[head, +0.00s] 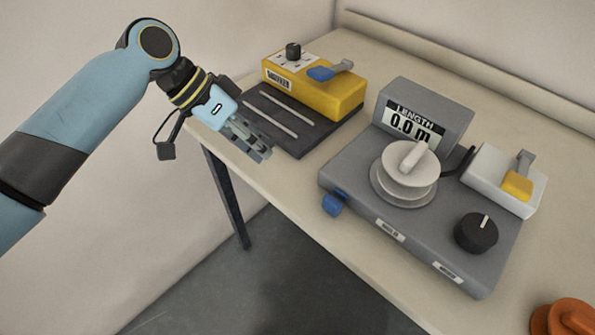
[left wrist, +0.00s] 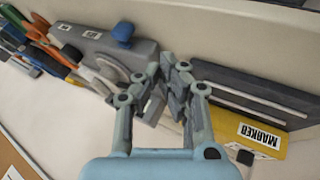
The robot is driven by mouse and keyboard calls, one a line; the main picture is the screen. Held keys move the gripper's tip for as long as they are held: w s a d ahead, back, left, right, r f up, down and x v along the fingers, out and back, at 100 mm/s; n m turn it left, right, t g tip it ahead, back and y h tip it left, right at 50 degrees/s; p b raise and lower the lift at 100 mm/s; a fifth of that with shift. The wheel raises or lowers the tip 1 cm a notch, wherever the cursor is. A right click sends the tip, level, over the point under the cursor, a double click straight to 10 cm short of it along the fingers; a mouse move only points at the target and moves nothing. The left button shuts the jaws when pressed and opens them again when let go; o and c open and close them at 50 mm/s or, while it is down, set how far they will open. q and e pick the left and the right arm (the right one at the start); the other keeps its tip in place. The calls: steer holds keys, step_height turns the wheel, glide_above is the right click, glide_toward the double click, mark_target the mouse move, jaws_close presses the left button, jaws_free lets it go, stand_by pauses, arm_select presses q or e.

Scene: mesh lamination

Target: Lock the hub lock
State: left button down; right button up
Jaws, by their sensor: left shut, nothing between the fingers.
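The grey length machine (head: 345,180) stands on the table with a display (head: 410,122) reading "0.0 m". On it sits a pale round hub (head: 385,185) with a raised ridge handle (head: 412,155) on top, likely the hub lock. The hub is partly visible in the left wrist view (left wrist: 107,72). A blue part (head: 332,204) sticks out at the machine's front left, and a black knob (head: 476,233) is at its front right. My left gripper (head: 262,150) is shut and empty, near the table's front edge, left of the machine and apart from it. My right gripper is not in view.
A yellow marker box (head: 340,98) with a blue lever (head: 321,73) stands behind a dark slotted plate (head: 300,138), close to my left gripper. A white box with a yellow part (head: 517,185) is right of the machine. An orange object (head: 570,318) is at the lower right.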

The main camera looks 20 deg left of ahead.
mark_target(331, 205)
arm_select(q)
steer(key=x, duration=0.9)
steer(key=shift+d+f, duration=0.25)
steer(key=shift+d, duration=0.05)
steer(key=d, duration=0.1)
steer(key=s+d+p, duration=0.1)
steer(key=d, duration=0.1)
steer(key=shift+s, duration=0.1)
steer(key=shift+s+d, duration=0.1)
steer(key=shift+d, duration=0.2)
steer(key=d+p, duration=0.1)
steer(key=s+d+p, duration=0.1)
steer(key=d, duration=0.1)
steer(key=d+p, duration=0.1)
steer(key=shift+s+d+r, duration=0.15)
steer(key=shift+s+d, duration=0.25)
steer(key=shift+d, duration=0.1)
steer(key=shift+f, duration=0.2)
